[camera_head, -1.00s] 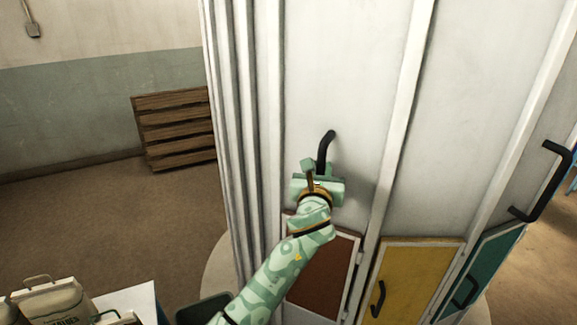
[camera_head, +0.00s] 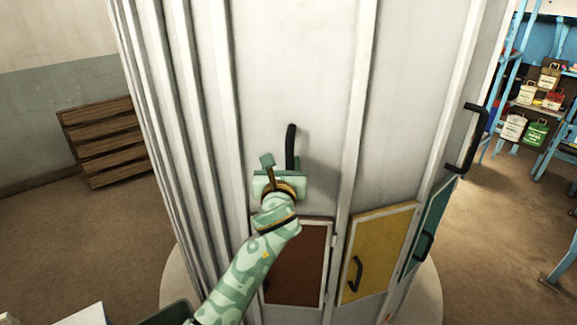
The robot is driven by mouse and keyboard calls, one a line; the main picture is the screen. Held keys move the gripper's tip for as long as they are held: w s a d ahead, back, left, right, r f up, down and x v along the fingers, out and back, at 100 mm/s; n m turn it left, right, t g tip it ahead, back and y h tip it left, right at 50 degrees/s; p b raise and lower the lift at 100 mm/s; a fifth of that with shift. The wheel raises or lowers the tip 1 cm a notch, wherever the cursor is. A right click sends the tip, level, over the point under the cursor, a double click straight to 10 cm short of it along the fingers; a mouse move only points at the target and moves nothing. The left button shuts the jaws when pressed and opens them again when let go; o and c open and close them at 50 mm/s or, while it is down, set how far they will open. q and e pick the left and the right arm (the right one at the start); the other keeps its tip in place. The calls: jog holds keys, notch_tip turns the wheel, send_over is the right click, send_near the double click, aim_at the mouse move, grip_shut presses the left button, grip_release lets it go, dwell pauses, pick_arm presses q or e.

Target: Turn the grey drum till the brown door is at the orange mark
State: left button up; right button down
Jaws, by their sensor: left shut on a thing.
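The grey drum (camera_head: 295,70) is a tall, ribbed, pale column filling the middle of the view. The brown door (camera_head: 312,262) is low on its front, partly covered by my left forearm. My left gripper (camera_head: 284,174) is shut on the upright black handle (camera_head: 291,145) on the panel above the brown door. Its fingertips are mostly hidden by the hand. My right gripper is not in view.
A yellow door (camera_head: 378,245) and a teal door (camera_head: 430,225) sit right of the brown one. Another black handle (camera_head: 478,140) sticks out at the drum's right. A wooden pallet (camera_head: 100,140) leans on the left wall. Blue shelves (camera_head: 560,60) with sacks stand at right.

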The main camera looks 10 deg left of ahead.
pick_arm(q)
jog(key=shift+w+a+r+y, duration=0.1)
jog(key=shift+a+y, duration=0.05)
jog(key=shift+a, duration=0.35)
jog(key=shift+w+a+y, duration=0.1)
jog(key=shift+a+y, duration=0.05)
jog(key=shift+a, duration=0.3)
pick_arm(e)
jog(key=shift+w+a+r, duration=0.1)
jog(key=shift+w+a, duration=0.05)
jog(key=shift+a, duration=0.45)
pick_arm(q)
jog(key=shift+d, duration=0.15)
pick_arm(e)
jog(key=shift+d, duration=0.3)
pick_arm(q)
jog(key=s+d+b, duration=0.1)
jog(key=s, duration=1.5)
jog(key=shift+s, duration=0.15)
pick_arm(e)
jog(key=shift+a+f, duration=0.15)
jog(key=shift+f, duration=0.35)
